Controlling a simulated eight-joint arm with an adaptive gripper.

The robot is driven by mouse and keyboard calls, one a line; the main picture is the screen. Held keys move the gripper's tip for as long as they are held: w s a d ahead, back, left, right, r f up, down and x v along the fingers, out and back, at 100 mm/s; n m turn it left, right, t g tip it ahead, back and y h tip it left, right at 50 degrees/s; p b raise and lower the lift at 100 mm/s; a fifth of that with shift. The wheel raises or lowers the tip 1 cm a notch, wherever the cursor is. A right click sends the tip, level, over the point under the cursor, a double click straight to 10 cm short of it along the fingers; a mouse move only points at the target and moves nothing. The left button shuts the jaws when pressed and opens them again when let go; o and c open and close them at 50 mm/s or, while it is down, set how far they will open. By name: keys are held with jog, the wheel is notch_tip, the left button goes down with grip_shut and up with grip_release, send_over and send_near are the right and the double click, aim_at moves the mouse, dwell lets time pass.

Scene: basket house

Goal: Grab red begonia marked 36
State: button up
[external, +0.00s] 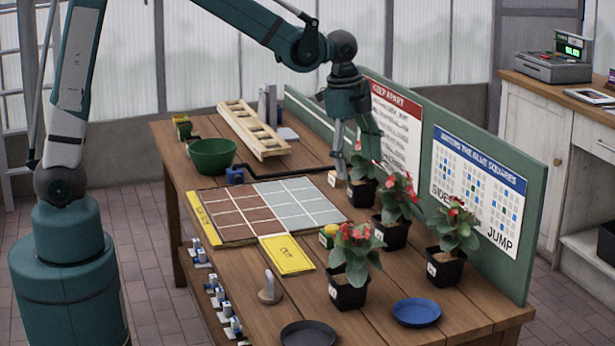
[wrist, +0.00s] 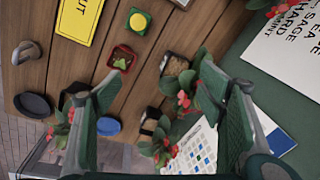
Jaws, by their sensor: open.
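Several potted red begonias stand at the right of the table, in black pots with pale tags too small to read. In the external view one is at the back (external: 363,192), one to its right (external: 392,233), one at the front (external: 347,292) and one at the right (external: 445,269). My gripper (external: 356,168) is open, pointing down at the rearmost begonia, its fingers overlapping that plant in the picture. In the wrist view my gripper (wrist: 156,78) is open, with a begonia pot (wrist: 178,66) and another pot (wrist: 150,122) between the fingers. Contact cannot be told.
A green board (external: 432,134) with posters stands behind the pots. A tiled grid (external: 266,207), a yellow card (external: 287,254), a green bowl (external: 212,156), a blue saucer (external: 416,312) and a black dish (external: 308,334) occupy the table. A small red container (wrist: 122,60) shows in the wrist view.

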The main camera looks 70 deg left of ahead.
aim_at(391, 225)
jog(key=w+f+m+p, duration=0.1)
jog(key=w+f, duration=0.2)
jog(key=w+d+f+m+g+p, duration=0.1)
jog(key=w+f+m+p, duration=0.1)
jog(key=w, duration=0.1)
jog(key=w+d+f+m+p, duration=0.1)
jog(key=w+f, duration=0.2)
jog(key=shift+w+f+g, duration=0.2)
jog(key=shift+f+g, duration=0.1)
jog(key=shift+g, duration=0.1)
jog(key=shift+w+f+m, duration=0.1)
jog(key=shift+f+m, duration=0.15)
jog(key=shift+m, duration=0.05)
jog(key=shift+f, duration=1.3)
jog(key=shift+d+f, duration=0.1)
jog(key=shift+f, duration=2.5)
